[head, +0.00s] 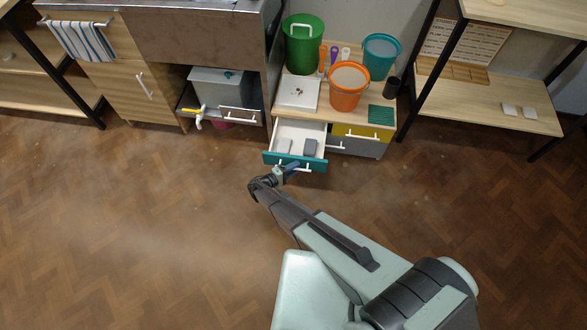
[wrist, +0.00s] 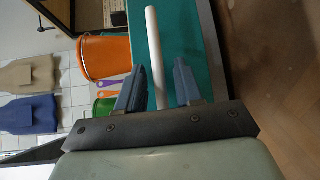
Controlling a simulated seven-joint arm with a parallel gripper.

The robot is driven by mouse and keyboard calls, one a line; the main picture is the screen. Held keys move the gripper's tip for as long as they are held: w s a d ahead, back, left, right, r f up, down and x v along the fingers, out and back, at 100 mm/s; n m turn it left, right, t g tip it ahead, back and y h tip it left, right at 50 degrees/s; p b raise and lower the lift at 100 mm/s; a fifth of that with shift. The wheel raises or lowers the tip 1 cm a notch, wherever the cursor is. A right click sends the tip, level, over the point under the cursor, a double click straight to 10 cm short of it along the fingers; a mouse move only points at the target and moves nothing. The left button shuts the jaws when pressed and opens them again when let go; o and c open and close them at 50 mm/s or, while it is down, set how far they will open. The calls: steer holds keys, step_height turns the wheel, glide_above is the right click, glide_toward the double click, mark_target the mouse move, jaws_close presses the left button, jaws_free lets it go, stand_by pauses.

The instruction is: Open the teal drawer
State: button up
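The teal drawer (head: 316,166) is pulled out from the low cabinet, and its white inside shows in the head view. My gripper (wrist: 158,75) is open, with one blue-grey finger on each side of the handle and visible gaps between. In the head view my gripper (head: 289,168) is at the drawer front, partly covering it.
Beside it are a yellow drawer (head: 358,131) and a grey drawer (head: 352,147), both shut. An orange bucket (head: 346,95), a green bin (head: 303,54) and a teal bucket (head: 381,62) stand on top. The floor (head: 150,210) before the cabinet is clear.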

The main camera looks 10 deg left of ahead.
steer(key=v, duration=1.3)
steer(key=shift+s+a, duration=0.25)
steer(key=shift+a, duration=0.1)
